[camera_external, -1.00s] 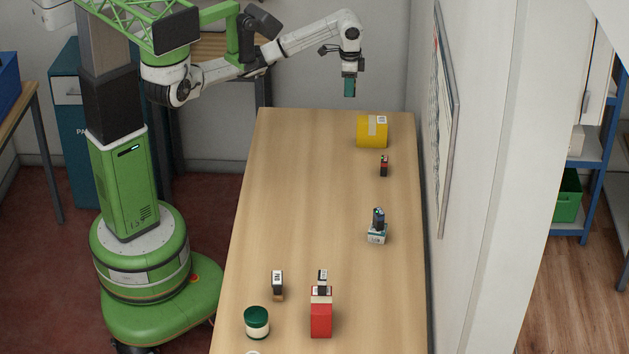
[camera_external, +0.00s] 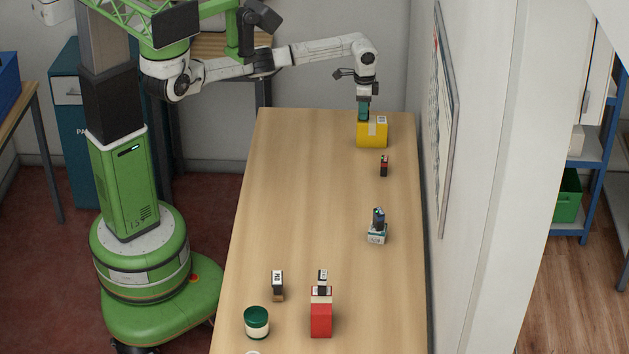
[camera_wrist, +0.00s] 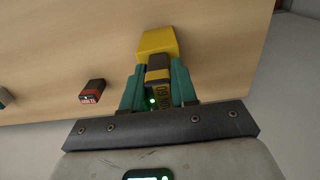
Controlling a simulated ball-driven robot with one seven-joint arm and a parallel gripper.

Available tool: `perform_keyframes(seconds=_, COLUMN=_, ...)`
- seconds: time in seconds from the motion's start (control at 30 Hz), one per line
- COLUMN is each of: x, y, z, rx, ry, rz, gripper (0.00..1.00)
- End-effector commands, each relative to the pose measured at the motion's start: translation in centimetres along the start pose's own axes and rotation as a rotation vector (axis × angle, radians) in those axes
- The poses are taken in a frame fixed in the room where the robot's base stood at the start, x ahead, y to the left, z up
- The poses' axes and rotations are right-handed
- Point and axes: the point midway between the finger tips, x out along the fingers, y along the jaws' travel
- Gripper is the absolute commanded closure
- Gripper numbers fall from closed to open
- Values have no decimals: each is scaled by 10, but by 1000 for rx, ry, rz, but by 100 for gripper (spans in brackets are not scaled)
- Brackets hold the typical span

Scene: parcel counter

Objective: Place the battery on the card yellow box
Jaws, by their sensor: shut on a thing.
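The yellow card box (camera_external: 366,137), with a strip of tape, stands near the far end of the table. It also shows in the wrist view (camera_wrist: 155,42). My gripper (camera_external: 364,109) points down at the back upper edge of the box. In the wrist view my gripper (camera_wrist: 158,76) has its teal fingers shut on a dark battery with yellow marking (camera_wrist: 158,92). The yellow box lies just beyond the battery there. In the external view the fingers hide the battery, and I cannot tell whether it touches the box.
A small red and black block (camera_external: 384,166) stands in front of the box; it also shows in the wrist view (camera_wrist: 92,91). A wall borders the right.

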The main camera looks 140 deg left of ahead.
Motion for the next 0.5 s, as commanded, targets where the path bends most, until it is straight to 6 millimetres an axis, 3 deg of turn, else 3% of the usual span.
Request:
perform_keyframes(seconds=0.17, x=2, y=0, z=0, rx=0, ry=0, rz=0, gripper=100)
perform_keyframes(seconds=0.2, x=2, y=0, z=0, rx=0, ry=0, rz=-1, gripper=70)
perform_keyframes(seconds=0.43, x=2, y=0, z=0, rx=0, ry=0, rz=-1, gripper=48)
perform_keyframes(seconds=0.5, x=2, y=0, z=0, rx=0, ry=0, rz=-1, gripper=47)
